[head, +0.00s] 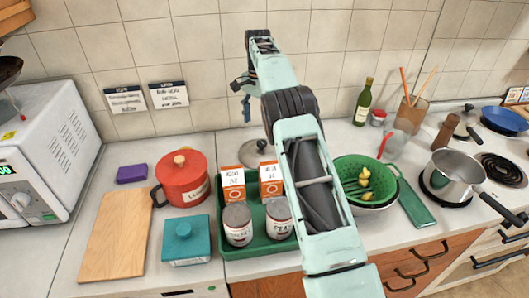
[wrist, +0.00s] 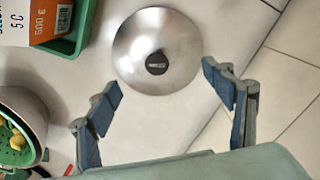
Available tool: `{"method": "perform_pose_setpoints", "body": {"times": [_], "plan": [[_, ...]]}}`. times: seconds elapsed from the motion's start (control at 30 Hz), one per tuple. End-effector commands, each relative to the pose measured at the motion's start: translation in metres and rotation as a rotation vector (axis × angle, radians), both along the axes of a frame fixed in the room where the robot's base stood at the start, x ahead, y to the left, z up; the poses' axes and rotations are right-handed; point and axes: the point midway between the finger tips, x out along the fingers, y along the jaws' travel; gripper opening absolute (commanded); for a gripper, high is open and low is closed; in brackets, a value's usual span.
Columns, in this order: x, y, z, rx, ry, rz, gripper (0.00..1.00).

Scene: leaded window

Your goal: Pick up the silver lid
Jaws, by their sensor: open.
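The silver lid (wrist: 158,30) is a round, shiny metal disc with a black knob (wrist: 157,62) at its centre. In the wrist view it lies on the pale counter at the top middle. In the head view the lid (head: 254,153) lies behind the green tray, partly hidden by boxes and my arm. My gripper (wrist: 162,95) is open and empty in the wrist view, its two blue-padded fingers apart, with the lid ahead between and beyond the fingertips. In the head view the gripper (head: 247,100) hangs above the counter near the wall, over the lid's left side.
The green tray (head: 262,249) holds orange-and-white boxes (head: 233,183) and cans (head: 238,224) close to the lid. A red pot (head: 183,180) stands left, a green colander (head: 352,167) right. The tiled wall (head: 200,55) rises close behind. Some counter around the lid is bare.

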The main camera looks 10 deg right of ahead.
Motion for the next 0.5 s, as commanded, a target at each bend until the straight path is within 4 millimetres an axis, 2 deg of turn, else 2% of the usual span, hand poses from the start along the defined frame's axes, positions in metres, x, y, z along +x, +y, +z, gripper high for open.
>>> {"method": "perform_pose_setpoints", "body": {"times": [0.1, 0.37, 0.5], "plan": [[-0.001, 0.000, -0.020, 0.000, 0.003, 0.000, 0.75], [-0.001, -0.001, -0.039, 0.000, 0.001, 0.000, 0.75], [-0.004, -0.005, -0.056, 0.001, 0.004, 0.000, 0.75]]}}
